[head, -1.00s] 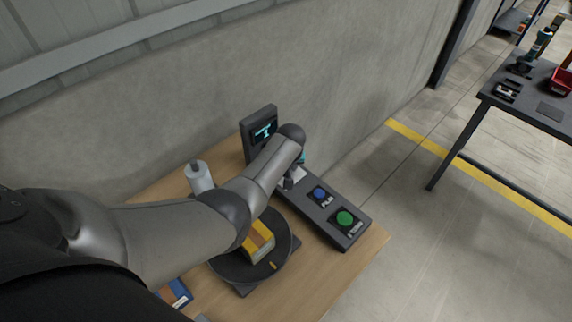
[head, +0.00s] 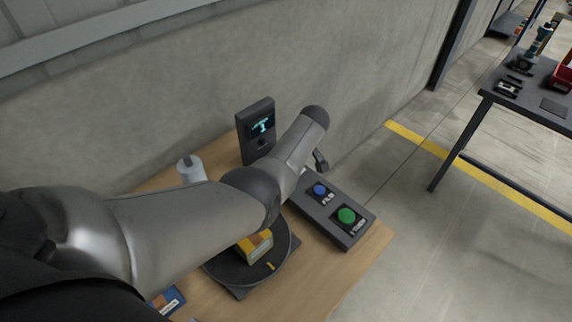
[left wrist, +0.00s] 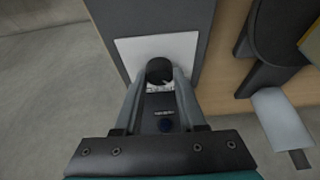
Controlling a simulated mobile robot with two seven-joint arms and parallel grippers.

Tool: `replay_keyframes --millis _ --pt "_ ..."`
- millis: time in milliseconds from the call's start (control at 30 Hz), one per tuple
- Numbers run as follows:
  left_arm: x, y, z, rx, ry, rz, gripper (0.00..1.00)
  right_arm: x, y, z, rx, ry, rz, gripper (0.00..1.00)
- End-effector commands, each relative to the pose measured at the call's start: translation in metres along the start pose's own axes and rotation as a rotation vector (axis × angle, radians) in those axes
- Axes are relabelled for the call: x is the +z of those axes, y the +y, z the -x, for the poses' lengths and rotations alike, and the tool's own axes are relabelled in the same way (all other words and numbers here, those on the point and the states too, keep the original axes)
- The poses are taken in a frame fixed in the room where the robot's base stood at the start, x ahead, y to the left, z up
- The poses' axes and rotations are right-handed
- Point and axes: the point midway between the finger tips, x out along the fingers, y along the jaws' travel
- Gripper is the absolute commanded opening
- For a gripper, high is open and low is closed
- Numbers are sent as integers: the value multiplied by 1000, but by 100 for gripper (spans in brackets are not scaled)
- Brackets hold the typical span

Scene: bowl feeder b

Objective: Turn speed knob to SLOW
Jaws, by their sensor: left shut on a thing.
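The speed knob (left wrist: 159,70) is a dark round knob on a white label plate (left wrist: 130,48), seen in the left wrist view. My left gripper (left wrist: 159,82) is shut on it, with one finger on each side. Print shows on the plate just below the knob, but it is too small to read, and the knob's pointer direction cannot be told. In the head view my left arm hides the knob and the fingertips. My right gripper is not in view.
A dark display unit (head: 250,143) stands behind the panel. A round dark feeder plate (head: 226,268) holds a yellow and white box (head: 255,246). A white cylinder (head: 191,170) stands behind my arm. A grey wall is close behind; a second table (head: 530,112) is at the right.

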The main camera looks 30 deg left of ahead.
Motion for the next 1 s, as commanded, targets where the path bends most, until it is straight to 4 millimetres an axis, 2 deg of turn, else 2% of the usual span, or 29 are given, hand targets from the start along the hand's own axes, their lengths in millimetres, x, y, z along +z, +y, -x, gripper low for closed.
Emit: replay_keyframes --millis 500,533,767,1000 --pt "0 0 0 -7 -2 18 0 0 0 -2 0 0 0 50" --pt "0 0 0 -7 -2 18 42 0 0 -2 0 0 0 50" --pt "0 0 0 -7 -1 17 68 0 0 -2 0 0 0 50" --pt "0 0 0 -7 -1 16 70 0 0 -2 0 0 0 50"
